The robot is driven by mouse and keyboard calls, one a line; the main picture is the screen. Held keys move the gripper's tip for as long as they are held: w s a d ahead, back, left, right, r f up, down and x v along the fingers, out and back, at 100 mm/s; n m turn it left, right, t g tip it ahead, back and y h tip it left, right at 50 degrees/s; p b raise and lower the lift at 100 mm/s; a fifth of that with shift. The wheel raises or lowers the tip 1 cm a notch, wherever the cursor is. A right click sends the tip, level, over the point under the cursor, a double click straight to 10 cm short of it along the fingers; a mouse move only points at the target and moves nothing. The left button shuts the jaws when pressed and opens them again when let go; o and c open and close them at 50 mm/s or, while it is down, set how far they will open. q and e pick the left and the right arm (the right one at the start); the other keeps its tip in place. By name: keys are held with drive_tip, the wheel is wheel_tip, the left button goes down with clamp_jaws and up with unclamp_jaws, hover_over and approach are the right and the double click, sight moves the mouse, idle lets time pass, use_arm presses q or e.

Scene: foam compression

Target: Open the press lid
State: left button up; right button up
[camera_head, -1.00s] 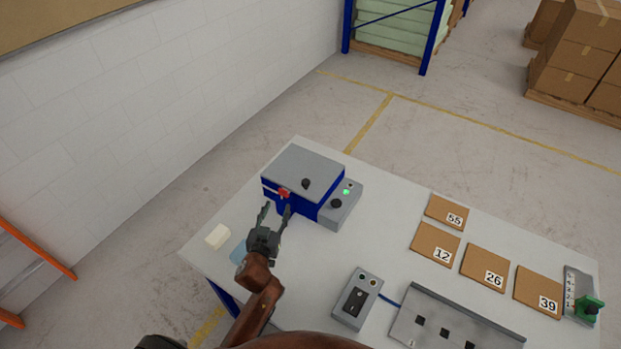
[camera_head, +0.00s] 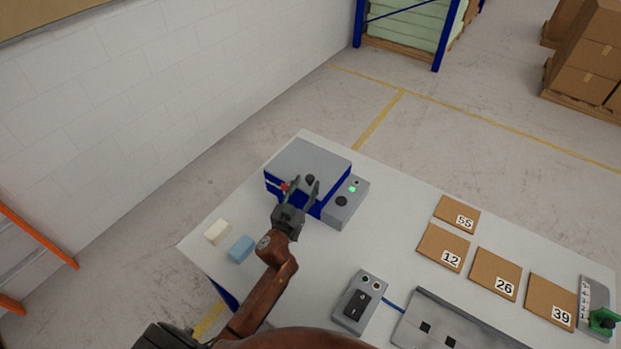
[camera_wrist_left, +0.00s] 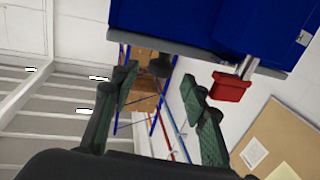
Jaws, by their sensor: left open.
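The press (camera_head: 294,200) is a blue box with a flat grey lid (camera_head: 308,158), and the lid lies shut on it. A dark knob (camera_head: 310,180) stands at the lid's front edge. A red-tipped handle (camera_head: 284,187) sticks out of the front and is partly hidden by a finger; it shows clearly in the left wrist view (camera_wrist_left: 232,87). My left gripper (camera_head: 305,186) is open and empty at the press front. In the left wrist view the knob (camera_wrist_left: 160,65) appears between and beyond the fingertips (camera_wrist_left: 158,84); contact cannot be told. My right gripper is out of view.
A grey control box with a green light (camera_head: 345,203) adjoins the press. White (camera_head: 217,231) and blue (camera_head: 241,249) blocks lie left on the table (camera_head: 395,215). A switch box (camera_head: 358,302), slotted panel (camera_head: 455,322) and numbered brown plates (camera_head: 494,272) lie to the right.

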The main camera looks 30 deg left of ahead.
sight(308, 181)
use_arm(q)
drive_tip(key=shift+w+a, duration=0.15)
drive_tip(key=shift+w, duration=2)
drive_tip(key=shift+c, duration=0.3)
clamp_jaws()
